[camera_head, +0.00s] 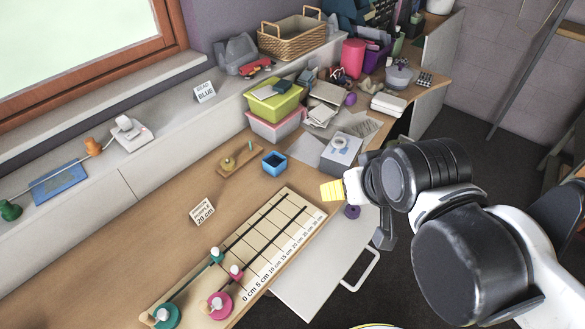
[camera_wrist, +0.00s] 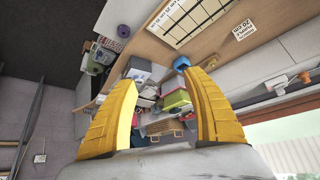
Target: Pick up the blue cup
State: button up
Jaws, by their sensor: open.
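The blue cup (camera_head: 274,163), a small square open-topped one, stands upright on the wooden desk near the middle of the head view. It also shows in the wrist view (camera_wrist: 181,62), just beyond the tip of the right-hand finger, partly cut off by it. My gripper (camera_head: 332,191) has yellow fingers and hangs to the right of the cup in the head view, above the desk's front edge and apart from the cup. In the wrist view my gripper (camera_wrist: 160,77) is open, with nothing between its fingers.
A grey box (camera_head: 341,152) stands right of the cup. Green (camera_head: 273,104) and pink (camera_head: 275,127) bins are behind it. A wooden peg board (camera_head: 240,160) lies to its left. A measuring board (camera_head: 262,240) with spools lies in front. Bare desk surrounds the cup's front.

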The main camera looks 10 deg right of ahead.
aim_at(274, 163)
jog(key=i+l+u, duration=0.15)
jog(key=u, duration=0.25)
jog(key=i+l+u, duration=0.1)
jog(key=l+u, duration=0.3)
jog(key=i+l+u, duration=0.1)
jog(key=l+u, duration=0.15)
jog(key=u, duration=0.15)
